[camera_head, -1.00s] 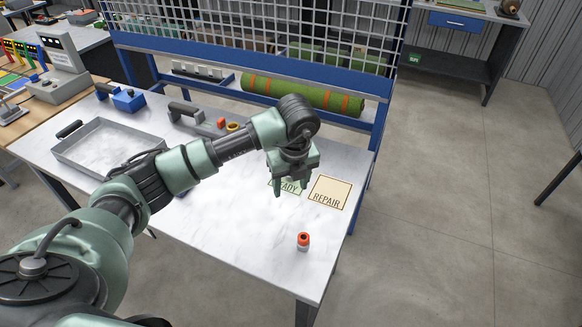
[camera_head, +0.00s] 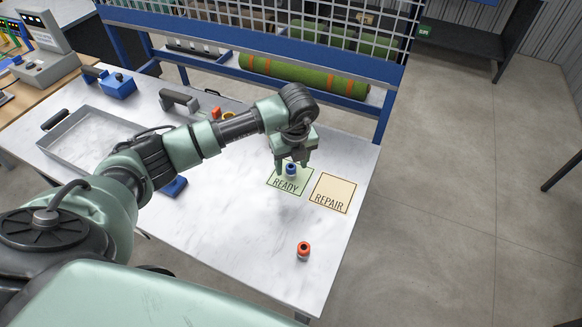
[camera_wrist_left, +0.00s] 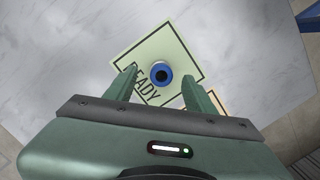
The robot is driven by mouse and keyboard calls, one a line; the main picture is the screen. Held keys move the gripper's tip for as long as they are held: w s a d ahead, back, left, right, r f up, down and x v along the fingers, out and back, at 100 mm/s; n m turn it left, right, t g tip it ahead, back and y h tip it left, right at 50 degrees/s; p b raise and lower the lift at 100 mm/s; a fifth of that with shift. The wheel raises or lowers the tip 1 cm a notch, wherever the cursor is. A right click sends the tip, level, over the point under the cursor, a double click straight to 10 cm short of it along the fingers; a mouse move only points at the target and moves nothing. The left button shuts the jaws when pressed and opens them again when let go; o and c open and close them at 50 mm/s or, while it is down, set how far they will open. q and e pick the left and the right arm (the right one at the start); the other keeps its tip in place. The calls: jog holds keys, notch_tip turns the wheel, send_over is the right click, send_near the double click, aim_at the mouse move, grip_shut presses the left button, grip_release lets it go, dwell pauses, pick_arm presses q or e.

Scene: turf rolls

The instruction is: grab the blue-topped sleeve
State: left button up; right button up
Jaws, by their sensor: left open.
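The blue-topped sleeve (camera_head: 291,169) stands on the green READY card (camera_head: 284,186) on the white table. In the left wrist view its blue ring top (camera_wrist_left: 161,74) with a dark hole lies between and slightly beyond my fingers. My left gripper (camera_head: 292,168) is open, pointing down over the READY card. In the left wrist view its two fingers (camera_wrist_left: 160,84) are apart with the sleeve between their tips; I see no contact. My right gripper is not in view.
A red-topped sleeve (camera_head: 303,251) stands near the front of the table. The tan REPAIR card (camera_head: 333,193) lies right of the READY card. A grey tray (camera_head: 84,150), a blue item (camera_head: 174,187) and a grey-handled tool (camera_head: 178,101) are to the left. A green turf roll (camera_head: 300,76) lies behind.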

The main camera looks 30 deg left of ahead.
aim_at(291, 167)
pick_arm(q)
jog(key=shift+w+a+f, duration=0.15)
jog(key=shift+f, duration=0.5)
jog(key=shift+w+a+f, duration=0.1)
jog(key=shift+f, duration=0.5)
jog(key=shift+w+f, duration=0.1)
jog(key=shift+f, duration=0.2)
grip_shut()
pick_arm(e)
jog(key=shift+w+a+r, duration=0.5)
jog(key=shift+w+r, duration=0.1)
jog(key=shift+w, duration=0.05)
pick_arm(q)
jog(key=shift+r, duration=0.1)
